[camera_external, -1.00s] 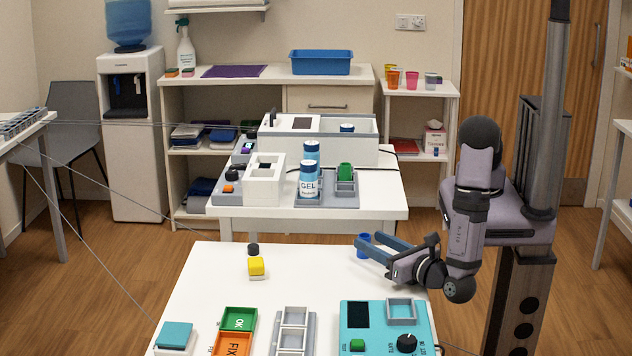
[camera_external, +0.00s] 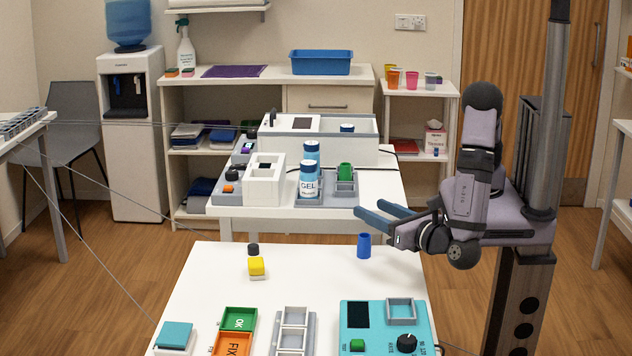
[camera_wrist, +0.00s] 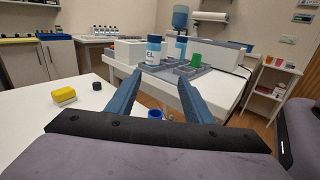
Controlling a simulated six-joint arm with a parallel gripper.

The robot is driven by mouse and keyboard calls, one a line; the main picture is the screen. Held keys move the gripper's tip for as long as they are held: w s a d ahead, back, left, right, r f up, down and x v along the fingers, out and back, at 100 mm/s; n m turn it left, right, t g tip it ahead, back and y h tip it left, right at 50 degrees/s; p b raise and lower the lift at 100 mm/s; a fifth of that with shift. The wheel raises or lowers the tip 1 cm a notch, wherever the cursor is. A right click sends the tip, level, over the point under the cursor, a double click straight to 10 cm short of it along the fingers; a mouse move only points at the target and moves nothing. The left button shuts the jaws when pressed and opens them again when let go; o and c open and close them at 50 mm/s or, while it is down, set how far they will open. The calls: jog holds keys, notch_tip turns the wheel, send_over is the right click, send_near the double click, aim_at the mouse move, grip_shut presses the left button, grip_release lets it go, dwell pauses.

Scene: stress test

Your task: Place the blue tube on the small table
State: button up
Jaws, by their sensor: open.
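The blue tube (camera_external: 364,246) stands upright on the white front table (camera_external: 215,275), near its far right corner. In the wrist view the tube's top (camera_wrist: 155,114) shows low between the fingers, partly hidden by my gripper's body. My gripper (camera_external: 368,214) is open and empty, its blue fingers pointing left above the tube, apart from it. In the wrist view the fingers (camera_wrist: 158,90) are spread wide. A small white side table (camera_external: 447,90) stands at the back right by the wall, with several coloured cups on top; I cannot tell if it is the small table.
A yellow block (camera_external: 256,267) and a black cap (camera_external: 253,249) lie on the front table. A teal device (camera_external: 380,335) is at its front right. The middle white table (camera_external: 385,205) carries GEL bottles (camera_external: 308,180) and racks.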

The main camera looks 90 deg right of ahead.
jog(key=w+d+r+m+g+h+p, duration=0.2)
jog(key=w+d+r+m+g+p, duration=0.1)
jog(key=d+r+p, duration=0.25)
jog(key=w+d+r+m+g+h+p, duration=0.1)
jog(key=w+d+r+m+g+p, duration=0.2)
jog(key=d+r, duration=0.35)
jog(key=s+d+r+m+g+y+p, duration=0.1)
jog(key=s+d+r+m+g+p, duration=0.3)
jog(key=d+g+p, duration=0.35)
jog(key=s+a+f+n+y, duration=0.1)
jog(key=s+f+y, duration=0.1)
jog(key=f+y, duration=0.1)
jog(key=s+a+f+n+g+y, duration=0.1)
jog(key=s+a+f+y, duration=0.1)
jog(key=f+y, duration=0.1)
jog(key=s+a+f+n+g+y, duration=0.1)
jog(key=a+f+y, duration=0.1)
jog(key=f, duration=0.3)
jog(key=shift+s+a+n+y+p, duration=0.1)
jog(key=shift+s+n+y+p, duration=0.2)
jog(key=shift+s+y+p, duration=0.15)
jog(key=w+a+f+n+t+y, duration=0.1)
jog(key=w+a+f+n+y, duration=0.1)
jog(key=a+f+n+y, duration=0.45)
jog(key=n+t, duration=0.3)
jog(key=n, duration=0.3)
send_over(364, 245)
jog(key=shift+w+d+r+m+g, duration=0.15)
jog(key=shift+d+r+m+g, duration=0.15)
jog(key=shift+d, duration=0.15)
